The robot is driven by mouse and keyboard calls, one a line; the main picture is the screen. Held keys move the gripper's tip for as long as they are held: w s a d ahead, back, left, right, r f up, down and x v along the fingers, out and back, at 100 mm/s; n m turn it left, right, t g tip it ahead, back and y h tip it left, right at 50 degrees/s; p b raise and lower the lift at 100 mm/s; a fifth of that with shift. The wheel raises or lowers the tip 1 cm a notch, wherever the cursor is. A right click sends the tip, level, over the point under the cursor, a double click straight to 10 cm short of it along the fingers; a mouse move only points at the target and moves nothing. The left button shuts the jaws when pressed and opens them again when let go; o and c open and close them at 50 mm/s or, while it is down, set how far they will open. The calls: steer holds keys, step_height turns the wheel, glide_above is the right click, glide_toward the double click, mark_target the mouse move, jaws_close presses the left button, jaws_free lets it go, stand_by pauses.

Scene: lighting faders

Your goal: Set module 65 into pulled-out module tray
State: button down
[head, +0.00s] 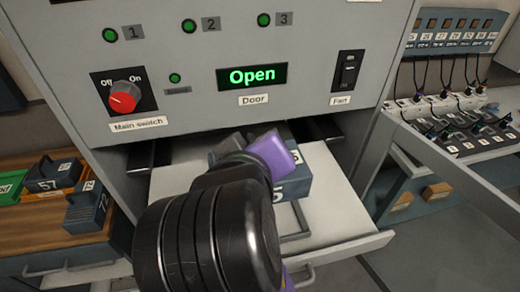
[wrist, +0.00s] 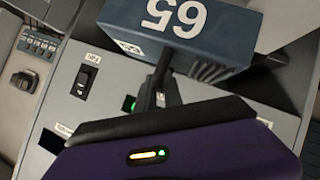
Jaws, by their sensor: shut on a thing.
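Module 65 is a blue-grey block with a white "65" on its face; it fills the top of the wrist view (wrist: 180,32), its number upside down. In the head view module 65 (head: 297,182) shows partly behind my gripper (head: 268,155), with only the "5" readable. My gripper is shut on module 65, seemingly by its dark handle; the fingertips are mostly hidden. The pulled-out module tray (head: 340,212) is pale, below the open bay. The module is over the tray in the head view; I cannot tell whether it touches it.
The panel above the tray has a red main switch (head: 124,97), a fan switch (head: 347,70) and a lit "Open" door display (head: 252,76). Modules 57 (head: 48,181) and 72 (head: 89,205) are on the wooden surface at left. A shelf with cabled modules (head: 455,125) stands at right.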

step_height(320, 180, down, 13)
steer(key=shift+r, duration=0.2)
stand_by(0.4)
steer(key=shift+f, duration=0.1)
steer(key=c, duration=1.5)
jaws_free()
steer(key=shift+f, duration=0.15)
steer(key=shift+o, duration=0.2)
steer(key=v, duration=1.2)
